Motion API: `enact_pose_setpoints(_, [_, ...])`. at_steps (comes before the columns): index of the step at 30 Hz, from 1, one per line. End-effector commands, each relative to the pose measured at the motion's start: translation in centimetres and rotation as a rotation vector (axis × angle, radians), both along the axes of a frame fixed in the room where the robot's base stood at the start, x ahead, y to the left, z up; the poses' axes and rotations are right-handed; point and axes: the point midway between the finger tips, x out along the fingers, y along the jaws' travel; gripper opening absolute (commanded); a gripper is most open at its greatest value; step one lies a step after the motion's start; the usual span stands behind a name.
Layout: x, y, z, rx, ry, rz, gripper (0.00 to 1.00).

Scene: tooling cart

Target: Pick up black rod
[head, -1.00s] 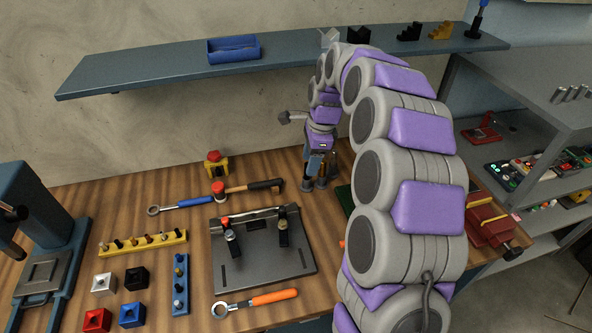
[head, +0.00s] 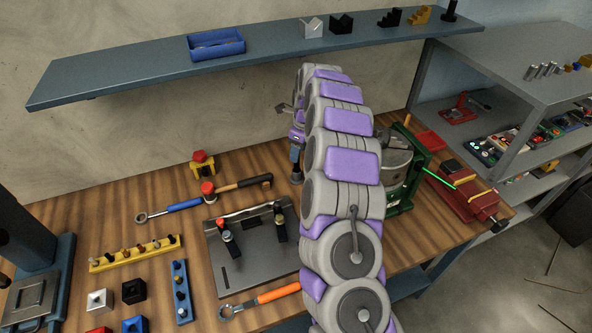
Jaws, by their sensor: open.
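My gripper (head: 296,175) hangs down over the back middle of the workbench (head: 130,205), mostly hidden behind my own arm. Its jaws are open, and I see nothing held. I cannot tell for sure which thing is the black rod. Thin dark rods (head: 553,296) lie on the floor at the far right, well away from my gripper. A black upright piece (head: 450,10) stands at the right end of the wall shelf. My arm covers part of the bench.
A grey plate fixture (head: 255,268), a hammer (head: 240,187) and wrenches lie left of my arm. A green machine (head: 403,170) and a red vise (head: 460,195) stand to the right. The blue wall shelf (head: 130,72) hangs above. A grey shelf unit (head: 500,85) stands at the right.

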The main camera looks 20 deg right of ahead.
Motion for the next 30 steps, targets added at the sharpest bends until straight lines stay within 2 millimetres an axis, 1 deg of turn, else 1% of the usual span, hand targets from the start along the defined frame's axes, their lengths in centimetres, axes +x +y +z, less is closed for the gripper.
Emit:
enact_pose_setpoints(1, [0.0, 0.1, -0.9, 0.001, 0.003, 0.000, 0.53])
enact_pose_setpoints(8, [0.0, 0.2, -2.3, 0.002, 0.002, 0.001, 0.53])
enact_pose_setpoints(16, [0.3, 0.8, -5.9, 0.001, -0.001, 0.001, 0.53])
enact_pose_setpoints(19, [0.3, 0.8, -6.4, 0.000, -0.002, 0.001, 0.53])
enact_pose_setpoints(24, [0.3, 0.8, -6.3, 0.001, -0.002, 0.001, 0.53])
enact_pose_setpoints(26, [0.3, 0.8, -6.4, 0.000, -0.002, 0.001, 0.49])
enact_pose_setpoints(30, [0.3, 0.8, -6.4, 0.001, -0.001, 0.001, 0.36])
